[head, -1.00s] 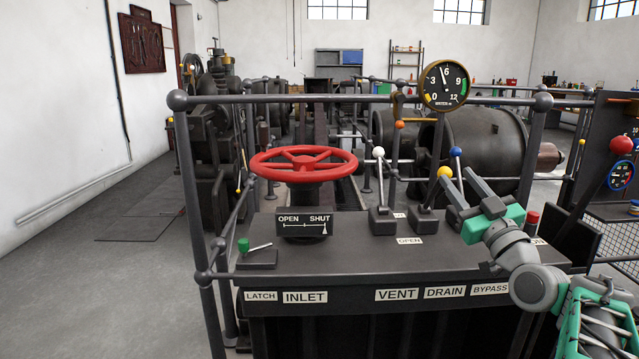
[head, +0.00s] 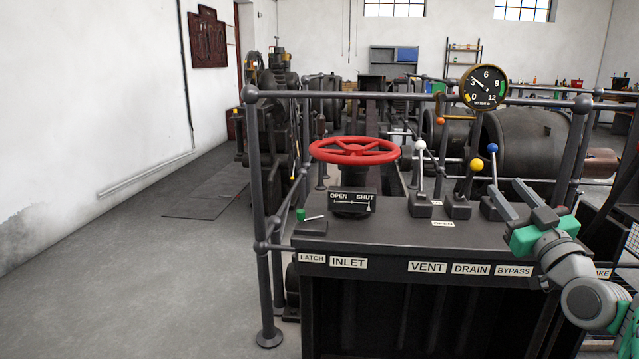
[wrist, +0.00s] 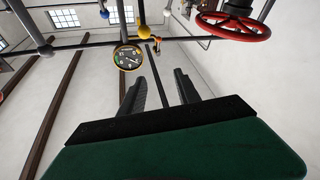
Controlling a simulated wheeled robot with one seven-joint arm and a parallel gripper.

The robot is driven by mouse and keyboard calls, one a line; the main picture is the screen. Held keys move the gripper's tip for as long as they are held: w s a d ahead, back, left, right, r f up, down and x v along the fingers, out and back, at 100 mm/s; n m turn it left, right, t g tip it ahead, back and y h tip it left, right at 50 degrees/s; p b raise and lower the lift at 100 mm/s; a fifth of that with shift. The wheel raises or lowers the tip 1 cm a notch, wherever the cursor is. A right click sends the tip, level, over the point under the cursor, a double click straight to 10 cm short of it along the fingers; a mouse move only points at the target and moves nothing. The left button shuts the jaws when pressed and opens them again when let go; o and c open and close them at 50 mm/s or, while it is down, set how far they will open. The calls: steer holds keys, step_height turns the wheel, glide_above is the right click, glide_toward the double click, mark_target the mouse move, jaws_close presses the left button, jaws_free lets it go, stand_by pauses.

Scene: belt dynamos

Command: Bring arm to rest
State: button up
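My gripper (head: 508,190) is at the right end of the dark control desk in the head view. Its two grey fingers point up and left and stand apart, with nothing between them. The green palm block and grey wrist are behind them, and the arm runs off the lower right edge. The wrist view also shows the open fingers (wrist: 160,77) with empty space between the tips. The gripper overlaps the desk's right end in the picture, near the blue-knobbed lever (head: 492,150); I cannot tell how close it is.
The desk (head: 390,238) carries a red handwheel (head: 355,151), a white-knobbed lever (head: 419,147), a yellow-knobbed lever (head: 476,165) and a green-knobbed latch (head: 301,215). A round gauge (head: 483,88) sits on the rail. Railings enclose machinery behind. Open floor (head: 150,280) lies left.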

steer(key=s+a+r+m+g+p, duration=0.1)
steer(key=a+g+p, duration=0.4)
steer(key=a+p, duration=0.5)
steer(key=s+a+r+g+p, duration=0.15)
steer(key=a+g+p, duration=0.35)
steer(key=a+p, duration=0.5)
steer(key=s+a+m+g+h+p, duration=0.2)
steer(key=s+g+p, duration=0.6)
steer(key=s+p, duration=0.7)
steer(key=s+m, duration=0.1)
steer(key=s, duration=0.5)
